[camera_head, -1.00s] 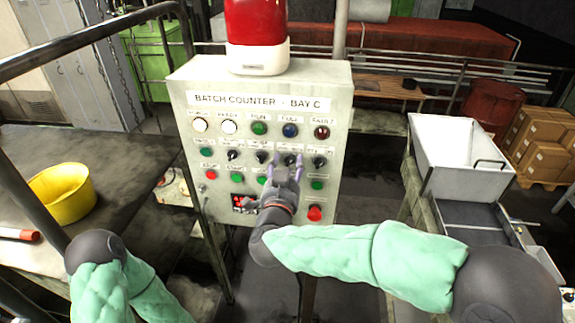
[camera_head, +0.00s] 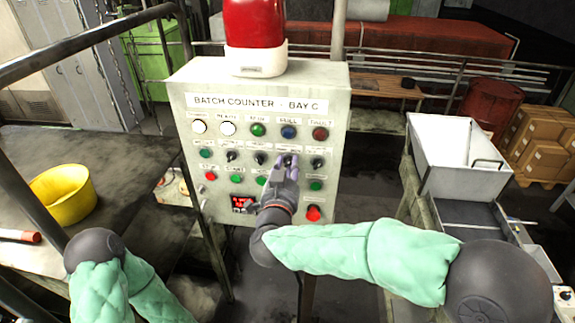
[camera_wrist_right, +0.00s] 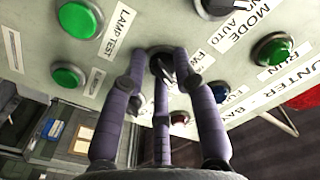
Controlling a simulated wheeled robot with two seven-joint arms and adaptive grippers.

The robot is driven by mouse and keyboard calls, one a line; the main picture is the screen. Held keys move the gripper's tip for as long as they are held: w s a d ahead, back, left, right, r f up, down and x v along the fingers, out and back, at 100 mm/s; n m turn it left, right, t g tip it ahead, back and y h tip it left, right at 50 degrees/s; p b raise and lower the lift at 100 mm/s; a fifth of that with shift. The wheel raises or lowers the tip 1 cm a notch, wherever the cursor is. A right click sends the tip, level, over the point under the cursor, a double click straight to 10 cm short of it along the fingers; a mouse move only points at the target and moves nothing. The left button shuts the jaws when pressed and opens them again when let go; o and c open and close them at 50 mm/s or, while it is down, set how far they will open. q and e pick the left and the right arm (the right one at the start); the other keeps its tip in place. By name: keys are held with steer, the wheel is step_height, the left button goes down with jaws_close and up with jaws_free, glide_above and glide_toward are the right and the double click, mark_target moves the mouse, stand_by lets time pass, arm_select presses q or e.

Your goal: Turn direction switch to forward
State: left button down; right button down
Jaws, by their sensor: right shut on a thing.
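The direction switch (camera_wrist_right: 160,64) is a black rotary knob with a label reading in part "FW" beside it in the right wrist view. The knob's exact angle cannot be told. My left gripper is out of view; only part of that arm shows at the lower left.
Other black knobs (camera_head: 260,158) and green buttons (camera_head: 316,185) sit close around the switch. A red button (camera_head: 313,213) is at lower right and a red display (camera_head: 242,203) at lower left. A yellow bucket (camera_head: 63,194) stands on the left table.

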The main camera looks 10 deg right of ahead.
steer(key=shift+s+f+n+p, duration=0.1)
steer(key=shift+f+n+p, duration=0.05)
steer(key=shift+n+p, duration=1.4)
steer(key=shift+f+n+p, duration=0.15)
steer(key=shift+n+p, duration=0.85)
steer(key=shift+n, duration=1.05)
steer(key=shift+s+f+n+p, duration=0.1)
steer(key=shift+f+n+p, duration=0.05)
steer(key=shift+n+p, duration=1.4)
steer(key=shift+f+n, duration=0.1)
steer(key=shift+n, duration=0.35)
steer(key=c, duration=1)
jaws_free()
steer(key=shift+w+d, duration=0.1)
steer(key=shift+w, duration=0.05)
steer(key=shift+r, duration=0.35)
